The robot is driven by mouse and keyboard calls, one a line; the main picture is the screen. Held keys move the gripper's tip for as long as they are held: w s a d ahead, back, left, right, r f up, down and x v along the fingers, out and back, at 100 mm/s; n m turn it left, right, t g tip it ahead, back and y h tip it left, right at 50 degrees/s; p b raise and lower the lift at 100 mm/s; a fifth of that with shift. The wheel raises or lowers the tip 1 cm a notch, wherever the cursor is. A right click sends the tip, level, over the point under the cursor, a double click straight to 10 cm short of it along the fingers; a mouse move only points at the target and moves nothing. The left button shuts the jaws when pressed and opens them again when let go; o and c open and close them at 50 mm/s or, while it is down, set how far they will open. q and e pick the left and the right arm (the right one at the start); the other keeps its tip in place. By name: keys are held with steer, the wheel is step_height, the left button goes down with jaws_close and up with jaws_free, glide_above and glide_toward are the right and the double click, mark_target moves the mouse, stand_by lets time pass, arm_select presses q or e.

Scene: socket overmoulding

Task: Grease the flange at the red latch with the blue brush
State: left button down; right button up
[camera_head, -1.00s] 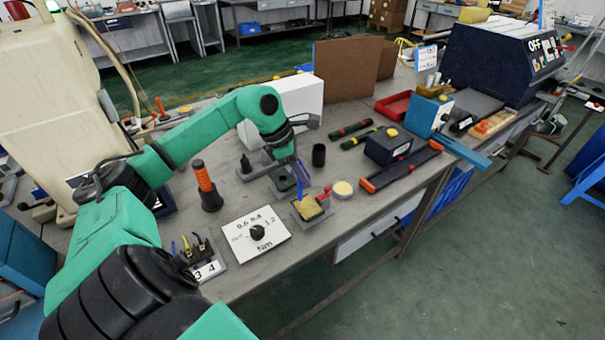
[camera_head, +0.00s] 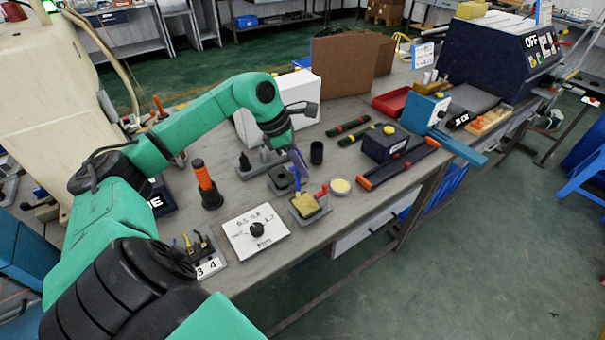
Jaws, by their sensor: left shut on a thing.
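My left gripper (camera_head: 298,161) hangs over the front middle of the bench, shut on the thin blue brush (camera_head: 296,181). The brush points down, its tip close to the yellow-topped flange block (camera_head: 304,204) with the red latch (camera_head: 322,190). I cannot tell whether the bristles touch the block. A dark block (camera_head: 281,179) sits just behind it to the left. A round pot with pale yellow content (camera_head: 340,186) stands to the right of the latch. My right gripper is not in view.
A white dial plate (camera_head: 256,233) and a small stand with numbered slots (camera_head: 205,252) lie front left. An orange-handled tool (camera_head: 205,182) stands behind them. A black cup (camera_head: 317,152) stands close to my gripper. A dark box (camera_head: 385,144) and orange-ended tray (camera_head: 397,168) are right.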

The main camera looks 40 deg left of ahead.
arm_select(q)
steer(key=w+d+f+p, duration=0.2)
steer(key=w+d+p, duration=0.1)
steer(key=shift+d, duration=0.3)
stand_by(0.5)
steer(key=shift+f, duration=0.5)
stand_by(0.4)
steer(key=shift+a, duration=0.1)
